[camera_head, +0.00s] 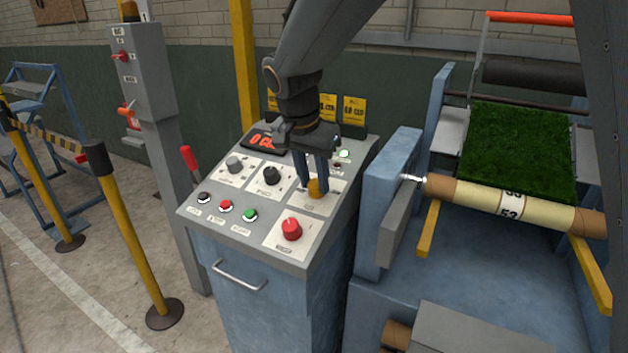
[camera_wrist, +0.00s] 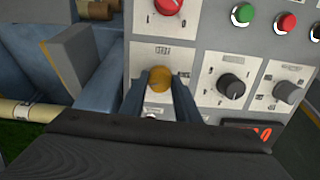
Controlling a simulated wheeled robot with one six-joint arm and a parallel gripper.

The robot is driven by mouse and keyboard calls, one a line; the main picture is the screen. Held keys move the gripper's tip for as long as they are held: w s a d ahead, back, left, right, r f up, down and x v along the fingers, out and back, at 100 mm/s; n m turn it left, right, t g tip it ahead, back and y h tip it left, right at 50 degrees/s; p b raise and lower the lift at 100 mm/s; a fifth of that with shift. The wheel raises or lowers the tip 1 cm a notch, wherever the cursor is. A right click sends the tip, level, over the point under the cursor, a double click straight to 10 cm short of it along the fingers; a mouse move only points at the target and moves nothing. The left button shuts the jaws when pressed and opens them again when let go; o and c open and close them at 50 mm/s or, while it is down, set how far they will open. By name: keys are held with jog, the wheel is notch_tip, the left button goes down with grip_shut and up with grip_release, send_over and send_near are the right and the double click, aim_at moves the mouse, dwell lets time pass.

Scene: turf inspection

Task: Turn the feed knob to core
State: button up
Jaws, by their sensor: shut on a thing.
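My gripper (camera_head: 315,185) reaches down from above onto the right side of the sloped control panel (camera_head: 262,243). Its two fingers are shut on an orange-yellow knob (camera_head: 314,189), one finger on each side. In the wrist view the knob (camera_wrist: 160,79) sits between the fingers on its own white plate, with a small printed label above it. I cannot read that label or the marks around the knob, so its setting and whether it is the feed knob cannot be told.
A black knob (camera_head: 271,175), a grey knob (camera_head: 234,164) and a red knob (camera_head: 291,229) stand close by. Green (camera_head: 250,215), red (camera_head: 225,206) and black push buttons line the left. A red-handled lever (camera_head: 190,159) rises beside the panel.

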dwell(0.4)
jog(key=o, duration=1)
jog(key=shift+o, duration=0.2)
jog(key=shift+r, duration=0.15)
jog(key=b+v, duration=0.1)
jog(key=v, duration=0.6)
jog(key=shift+r, duration=0.25)
jog(key=shift+s, duration=0.15)
